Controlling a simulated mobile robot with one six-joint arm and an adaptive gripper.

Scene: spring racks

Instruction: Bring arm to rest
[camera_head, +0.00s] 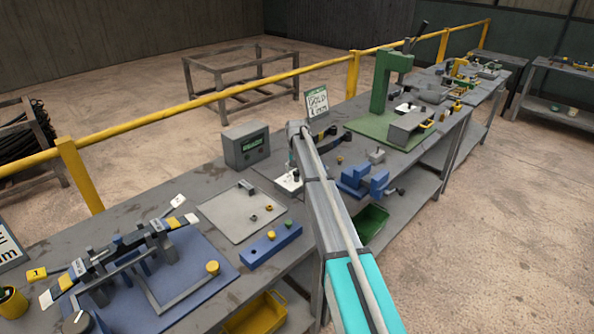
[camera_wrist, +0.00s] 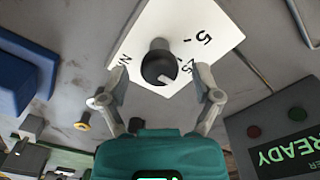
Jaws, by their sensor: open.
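My gripper (camera_wrist: 160,82) is open in the wrist view, its two grey fingers spread to either side of a dark round knob (camera_wrist: 158,66). The knob sits on a white dial plate (camera_wrist: 130,45) with black numbers and marks. The fingers look apart from the knob, though the exact height is hard to tell. In the head view my arm reaches over the bench and its end is near the dial plate (camera_head: 289,180); the fingers there are mostly hidden by the arm.
A grey box with a green READY display (camera_head: 246,146) stands close to the gripper and also shows in the wrist view (camera_wrist: 280,140). A blue block fixture (camera_head: 362,184), a green press (camera_head: 388,85) and a small sign (camera_head: 317,102) stand nearby. A grey tray (camera_head: 230,216) lies left.

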